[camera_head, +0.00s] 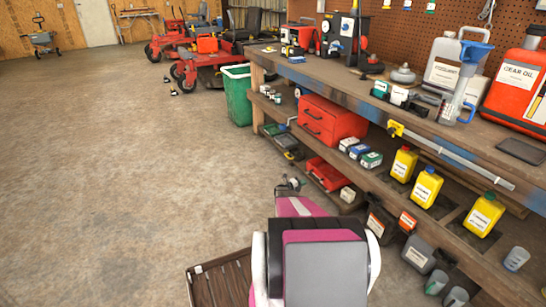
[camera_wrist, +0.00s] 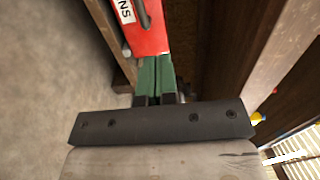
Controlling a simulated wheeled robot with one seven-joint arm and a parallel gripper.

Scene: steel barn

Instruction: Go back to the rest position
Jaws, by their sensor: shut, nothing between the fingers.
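My gripper (camera_wrist: 156,62) shows in the wrist view with its two green fingers side by side and closed together. Nothing is held between them. Beyond the fingertips is a red object (camera_wrist: 149,28) with a white label, partly cut off by the top edge; whether it touches the fingers I cannot tell. In the head view my pink, white and grey arm fills the bottom centre, low in front of the workbench (camera_head: 455,120). The fingers cannot be made out clearly there.
The workbench holds a gear oil can (camera_head: 515,85), with yellow bottles (camera_head: 426,187) and a red toolbox (camera_head: 331,125) on its shelf. A slatted wooden piece (camera_head: 222,281) lies on the floor beside my arm. A green bin (camera_head: 238,97) stands beyond.

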